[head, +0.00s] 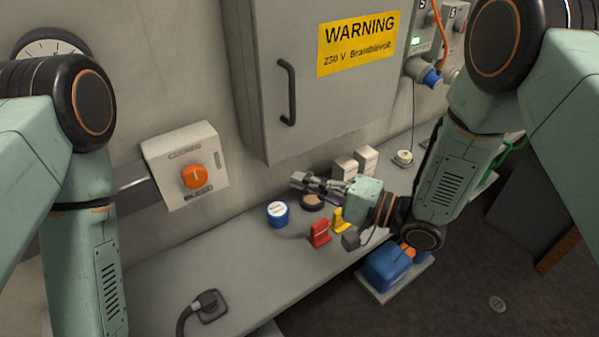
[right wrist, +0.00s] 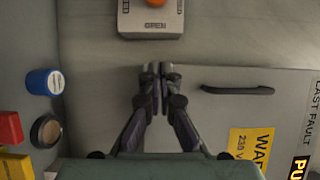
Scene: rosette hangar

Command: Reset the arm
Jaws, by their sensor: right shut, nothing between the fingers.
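My right gripper (head: 300,181) reaches left over the grey shelf, its fingers shut and empty. In the right wrist view its fingers (right wrist: 157,80) meet with nothing between them, in front of the plain wall. The fingers point toward the switch box with the orange knob (head: 194,176), which also shows at the top of the right wrist view (right wrist: 152,18). My left arm (head: 88,230) hangs at the left of the head view; its gripper is out of the picture.
Below the right gripper on the shelf (head: 240,250) stand a blue tin (head: 277,215), a dark round tin (head: 312,202), a red block (head: 319,234) and a yellow block (head: 339,222). The cabinet (head: 262,90) with its dark handle (head: 287,92) is behind. A black plug (head: 209,306) lies at the front left.

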